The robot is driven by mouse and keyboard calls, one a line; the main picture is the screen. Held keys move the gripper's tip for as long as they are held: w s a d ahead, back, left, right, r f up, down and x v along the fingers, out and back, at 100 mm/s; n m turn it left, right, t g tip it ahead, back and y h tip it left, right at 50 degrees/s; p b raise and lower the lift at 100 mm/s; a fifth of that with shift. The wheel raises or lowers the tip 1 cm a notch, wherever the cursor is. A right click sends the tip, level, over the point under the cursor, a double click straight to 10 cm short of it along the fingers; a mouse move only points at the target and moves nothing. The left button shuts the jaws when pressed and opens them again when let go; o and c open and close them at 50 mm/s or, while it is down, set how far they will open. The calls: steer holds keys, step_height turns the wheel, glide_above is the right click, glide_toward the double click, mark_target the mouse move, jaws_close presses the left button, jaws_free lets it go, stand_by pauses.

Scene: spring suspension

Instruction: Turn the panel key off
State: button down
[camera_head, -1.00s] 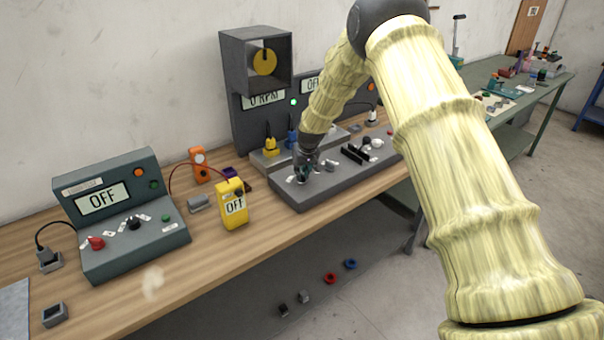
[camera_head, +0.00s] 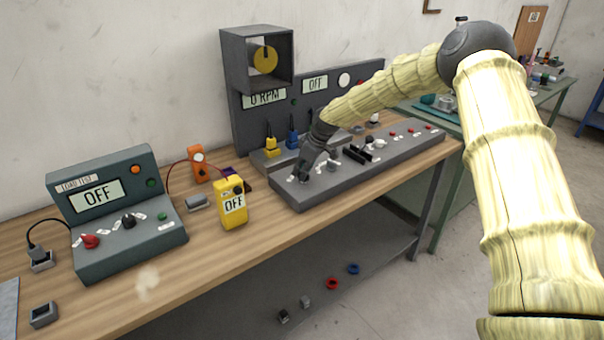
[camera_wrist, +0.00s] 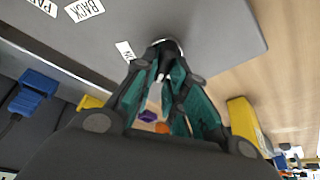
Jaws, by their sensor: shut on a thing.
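My gripper (camera_head: 303,177) is at the left end of the grey control panel (camera_head: 290,195), low over its top face. In the wrist view my gripper (camera_wrist: 162,68) has its teal-padded fingers closed around the small metallic panel key (camera_wrist: 165,50), which sits in a round mount near the panel's edge. In the head view the gripper hides the key. A small white label (camera_wrist: 125,51), only partly readable, lies beside the key. The upright back panel has one display (camera_head: 265,97) reading "0 RPM" and another (camera_head: 315,83) reading "OFF".
A yellow meter (camera_head: 231,203) reading "OFF" stands left of the panel. A load test box (camera_head: 115,212), also reading "OFF", is further left. Yellow (camera_head: 271,147) and blue (camera_head: 292,138) plugs stand behind my gripper. Black handles (camera_head: 357,153) and several knobs are to its right.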

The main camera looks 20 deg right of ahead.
steer(key=shift+s+f+n, duration=0.2)
steer(key=shift+f+n, duration=0.15)
steer(key=shift+n, duration=0.05)
steer(key=c, duration=1.4)
jaws_free()
steer(key=shift+c, duration=0.2)
steer(key=shift+w, duration=0.1)
steer(key=v, duration=1.2)
steer(key=shift+w, duration=0.3)
steer(key=shift+r, duration=0.15)
